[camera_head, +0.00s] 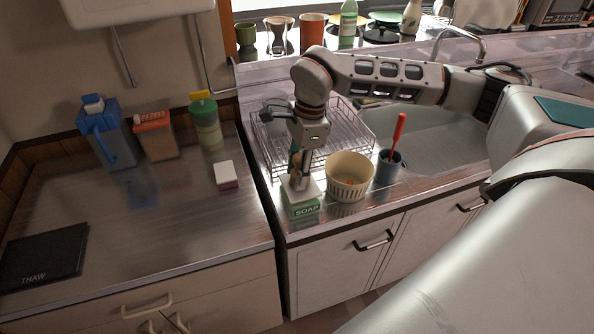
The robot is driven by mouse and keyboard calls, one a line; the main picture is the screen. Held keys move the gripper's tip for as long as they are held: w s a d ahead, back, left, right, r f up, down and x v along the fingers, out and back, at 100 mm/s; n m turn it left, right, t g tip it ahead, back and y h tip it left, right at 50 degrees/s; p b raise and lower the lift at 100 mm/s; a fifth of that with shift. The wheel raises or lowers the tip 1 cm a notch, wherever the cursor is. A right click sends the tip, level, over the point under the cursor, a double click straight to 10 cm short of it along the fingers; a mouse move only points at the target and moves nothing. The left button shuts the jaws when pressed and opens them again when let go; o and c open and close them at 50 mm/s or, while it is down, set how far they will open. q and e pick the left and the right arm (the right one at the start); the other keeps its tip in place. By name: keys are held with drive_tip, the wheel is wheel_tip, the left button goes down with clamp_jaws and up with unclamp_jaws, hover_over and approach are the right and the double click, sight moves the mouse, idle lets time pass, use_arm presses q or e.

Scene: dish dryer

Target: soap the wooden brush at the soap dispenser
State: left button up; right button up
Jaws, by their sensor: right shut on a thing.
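The soap dispenser (303,207) is a low green box with a white top and the word SOAP, on the front edge of the sink counter. My right gripper (298,168) points down just above it and is shut on the wooden brush (300,183). The brush's lower end is at the dispenser's white top; I cannot tell whether it touches or is just above. Most of the brush is hidden by the fingers. My left gripper is not in view.
A ribbed cream pot (350,178) stands right of the dispenser, then a blue cup (387,167) with a red-handled tool (398,132). A wire dish rack (345,125) is behind. The left counter (150,225) has free room.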

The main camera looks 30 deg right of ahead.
sight(296, 157)
drive_tip(key=shift+f, duration=0.2)
drive_tip(key=shift+f+b, duration=0.35)
drive_tip(key=shift+f, duration=0.35)
idle(1.1)
drive_tip(key=shift+r, duration=0.1)
wheel_tip(296, 157, up, 5)
drive_tip(key=p, duration=0.4)
drive_tip(key=shift+r+p, duration=1)
drive_tip(key=shift+p, duration=0.05)
drive_tip(key=shift+a, duration=0.1)
